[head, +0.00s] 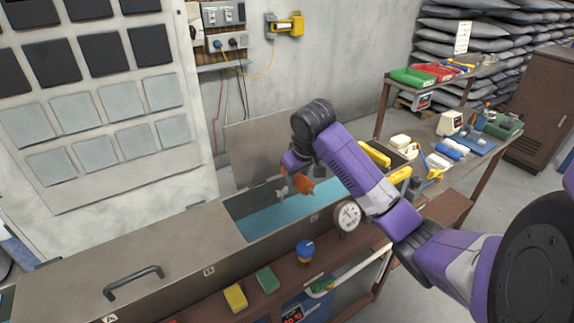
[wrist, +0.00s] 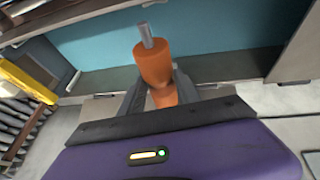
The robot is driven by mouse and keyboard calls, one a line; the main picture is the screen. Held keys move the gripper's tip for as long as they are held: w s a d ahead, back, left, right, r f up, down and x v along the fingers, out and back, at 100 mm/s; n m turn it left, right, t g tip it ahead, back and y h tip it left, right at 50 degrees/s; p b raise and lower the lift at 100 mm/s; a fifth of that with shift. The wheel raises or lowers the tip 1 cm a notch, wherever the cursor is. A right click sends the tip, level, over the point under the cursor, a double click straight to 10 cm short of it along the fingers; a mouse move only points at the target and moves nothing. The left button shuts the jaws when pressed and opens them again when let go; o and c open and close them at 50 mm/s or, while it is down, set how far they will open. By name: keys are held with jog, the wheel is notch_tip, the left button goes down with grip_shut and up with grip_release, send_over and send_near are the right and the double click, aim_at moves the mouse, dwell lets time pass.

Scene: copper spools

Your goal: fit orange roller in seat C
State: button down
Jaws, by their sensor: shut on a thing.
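The orange roller (head: 303,184) is in my gripper (head: 297,172), above the open part of a long trough (head: 238,205) with a blue inside. In the wrist view the roller (wrist: 154,66) lies between the two grey fingers of my gripper (wrist: 160,92), with its metal shaft end pointing away over the blue. A small grey bracket (head: 281,193) shows just left of the roller in the head view. A label plate (head: 314,217) is on the trough front below the roller; its letter is too small to read. The seat itself cannot be made out clearly.
A raised lid panel (head: 262,147) stands behind the opening. A closed lid with a black handle (head: 135,281) covers the trough's left part. A round gauge (head: 348,216) is on the front. Yellow and green blocks (head: 236,297) lie on the front ledge.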

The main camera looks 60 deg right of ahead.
jog(key=shift+w+d, duration=0.2)
jog(key=shift+w, duration=0.1)
notch_tip(320, 180, down, 11)
jog(key=b, duration=0.9)
dwell(0.6)
jog(key=shift+f, duration=0.35)
dwell(0.5)
jog(key=c, duration=0.8)
grip_release()
jog(key=shift+o, duration=0.2)
jog(key=shift+a, duration=0.1)
jog(key=v, duration=0.7)
jog(key=shift+s+r+b, duration=0.1)
jog(key=shift+r+b, duration=0.25)
jog(key=shift+b, duration=0.05)
